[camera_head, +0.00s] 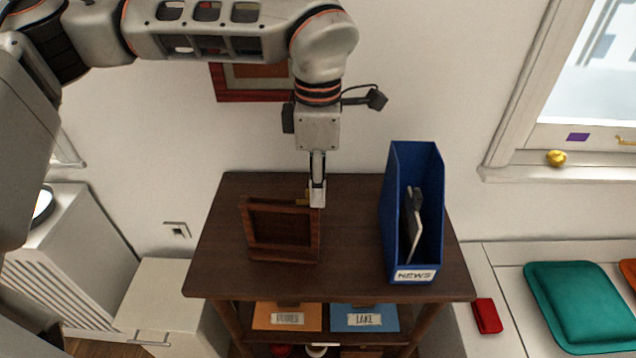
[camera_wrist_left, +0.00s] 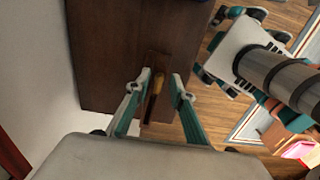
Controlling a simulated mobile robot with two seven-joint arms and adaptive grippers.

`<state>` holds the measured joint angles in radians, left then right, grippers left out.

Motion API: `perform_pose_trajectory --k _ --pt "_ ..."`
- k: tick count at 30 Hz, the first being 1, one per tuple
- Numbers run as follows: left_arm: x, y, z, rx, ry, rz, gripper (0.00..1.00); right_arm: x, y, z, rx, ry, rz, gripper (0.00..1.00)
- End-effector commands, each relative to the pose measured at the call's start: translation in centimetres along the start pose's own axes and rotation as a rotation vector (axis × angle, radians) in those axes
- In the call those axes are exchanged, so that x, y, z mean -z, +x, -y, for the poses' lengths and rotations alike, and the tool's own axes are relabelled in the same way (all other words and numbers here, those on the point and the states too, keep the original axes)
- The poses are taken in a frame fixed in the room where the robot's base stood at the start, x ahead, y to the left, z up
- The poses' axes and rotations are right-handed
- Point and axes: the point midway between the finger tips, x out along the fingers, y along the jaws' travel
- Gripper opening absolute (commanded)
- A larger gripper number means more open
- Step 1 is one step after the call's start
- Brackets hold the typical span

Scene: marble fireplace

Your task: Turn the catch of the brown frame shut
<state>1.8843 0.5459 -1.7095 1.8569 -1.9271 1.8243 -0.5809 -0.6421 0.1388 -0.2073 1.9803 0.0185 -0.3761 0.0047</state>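The brown frame (camera_head: 249,238) stands upright on the dark wooden table, left of its middle. A small brass-coloured catch (camera_head: 302,201) shows at its top edge near the right corner. My left gripper (camera_head: 317,198) points down beside this corner, and its near finger hides part of the corner. In the left wrist view, the fingers of my left gripper (camera_wrist_left: 161,80) are apart. The brass catch (camera_wrist_left: 154,86) and the frame's narrow edge lie between them, with gaps on both sides. I cannot tell the catch's exact angle. My right gripper is in neither view.
A blue magazine holder (camera_head: 390,225) marked NEWS stands on the table (camera_head: 345,262), right of the gripper. The tabletop between frame and holder is clear. A picture (camera_head: 228,85) hangs on the wall behind. Labelled boxes (camera_head: 365,318) sit on the shelf below.

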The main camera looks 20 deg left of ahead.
Motion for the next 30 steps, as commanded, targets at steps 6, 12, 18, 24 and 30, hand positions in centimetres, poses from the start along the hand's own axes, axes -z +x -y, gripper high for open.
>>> perform_pose_trajectory --k 6,12,18,24,30 --pt "0.0 0.0 0.0 0.0 0.0 0.0 0.0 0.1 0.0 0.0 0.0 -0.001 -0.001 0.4" --pt "0.0 -0.1 0.0 0.0 0.001 0.0 0.0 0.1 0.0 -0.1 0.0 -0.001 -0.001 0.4" --pt "0.0 -0.4 0.1 -0.002 0.062 0.0 0.0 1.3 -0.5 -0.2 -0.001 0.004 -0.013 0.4" --pt "0.0 -0.1 0.0 0.0 0.075 0.0 0.0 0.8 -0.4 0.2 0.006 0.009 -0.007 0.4" --pt "0.0 0.0 0.0 0.0 0.074 0.0 0.23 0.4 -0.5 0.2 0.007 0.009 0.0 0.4"
